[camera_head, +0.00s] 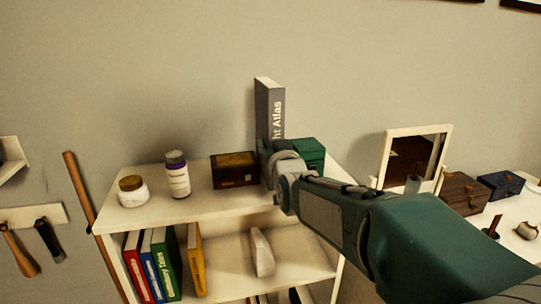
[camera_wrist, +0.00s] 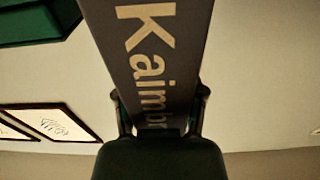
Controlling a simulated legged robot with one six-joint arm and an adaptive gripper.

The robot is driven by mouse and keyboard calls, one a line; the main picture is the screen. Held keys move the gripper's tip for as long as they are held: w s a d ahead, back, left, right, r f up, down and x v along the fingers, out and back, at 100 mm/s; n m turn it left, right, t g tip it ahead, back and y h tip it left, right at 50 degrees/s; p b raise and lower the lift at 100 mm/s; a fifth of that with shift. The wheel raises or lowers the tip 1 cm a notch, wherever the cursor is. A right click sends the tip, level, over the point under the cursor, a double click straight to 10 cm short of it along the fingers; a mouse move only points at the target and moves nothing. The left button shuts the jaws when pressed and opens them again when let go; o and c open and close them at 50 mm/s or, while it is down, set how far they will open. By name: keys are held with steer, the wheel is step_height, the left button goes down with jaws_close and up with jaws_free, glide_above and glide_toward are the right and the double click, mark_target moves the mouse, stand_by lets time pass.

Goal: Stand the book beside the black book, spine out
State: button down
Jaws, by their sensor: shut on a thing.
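The held book is a dark grey book (camera_head: 268,112) with pale lettering; "ht Atlas" shows on it in the head view. It stands roughly upright above the back of the shelf top. My gripper (camera_wrist: 160,108) is shut on this book, one finger on each side, and "Kaimbr" reads along its face in the wrist view (camera_wrist: 150,45). In the head view my arm hides the book's lower end, so I cannot tell whether it touches the shelf. I cannot make out a black book for certain.
The white shelf unit (camera_head: 150,219) carries a jar (camera_head: 132,191), a bottle (camera_head: 177,175) and a wooden box (camera_head: 234,170) on top. Below stand red, blue, green (camera_head: 167,263) and yellow (camera_head: 196,259) books and a white wedge-like object (camera_head: 262,252). A mirror (camera_head: 389,150) stands right.

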steer(key=shift+a+f, duration=0.15)
steer(key=shift+f, duration=0.5)
steer(key=shift+a+f, duration=0.15)
steer(key=shift+f, duration=0.45)
steer(key=shift+d, duration=0.2)
steer(key=shift+c, duration=0.8)
jaws_free()
steer(key=shift+f, duration=0.1)
steer(key=shift+a, duration=0.1)
steer(key=v, duration=1.2)
